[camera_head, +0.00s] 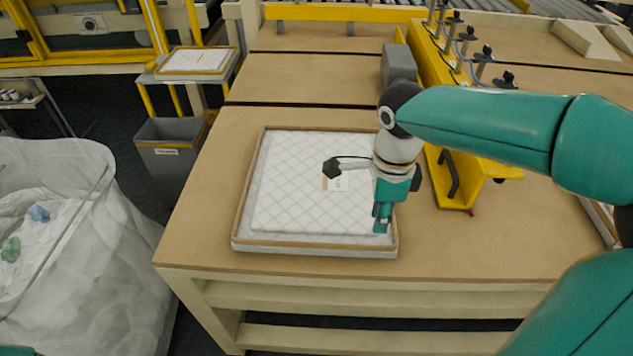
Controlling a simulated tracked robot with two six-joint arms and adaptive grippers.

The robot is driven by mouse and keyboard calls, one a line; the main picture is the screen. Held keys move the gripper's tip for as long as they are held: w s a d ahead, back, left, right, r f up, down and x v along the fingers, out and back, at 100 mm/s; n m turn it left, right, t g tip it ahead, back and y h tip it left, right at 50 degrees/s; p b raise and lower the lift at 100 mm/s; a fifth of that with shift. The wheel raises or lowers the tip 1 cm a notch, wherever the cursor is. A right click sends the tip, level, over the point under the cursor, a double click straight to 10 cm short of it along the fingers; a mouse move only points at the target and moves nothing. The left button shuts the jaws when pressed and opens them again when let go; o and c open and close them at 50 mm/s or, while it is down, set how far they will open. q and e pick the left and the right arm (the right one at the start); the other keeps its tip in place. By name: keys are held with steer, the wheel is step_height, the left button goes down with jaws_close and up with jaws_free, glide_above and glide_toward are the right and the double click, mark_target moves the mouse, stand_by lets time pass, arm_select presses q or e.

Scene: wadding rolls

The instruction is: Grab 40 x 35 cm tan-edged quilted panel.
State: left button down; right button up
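A white quilted panel with a diamond stitch (290,185) lies flat on the tan worktop, inside a raised tan edge. A small label with a tan stripe sits near its middle. My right gripper (381,218) is over the panel's right side, pointing down, with the wrist above it. The gripper and wrist hide part of the panel's right edge. My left gripper is out of view.
A smaller tan-edged white panel (197,60) lies on a stand at the back left. A grey bin (172,160) and a large translucent bag (75,240) stand left of the worktop (455,245). A yellow rail (460,180) stands to the right. The worktop's front right is clear.

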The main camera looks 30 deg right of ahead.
mark_target(376, 245)
steer(key=f, duration=0.8)
steer(key=shift+s+d+f, duration=0.1)
steer(key=shift+s+f, duration=0.15)
steer(key=shift+s, duration=0.1)
jaws_close()
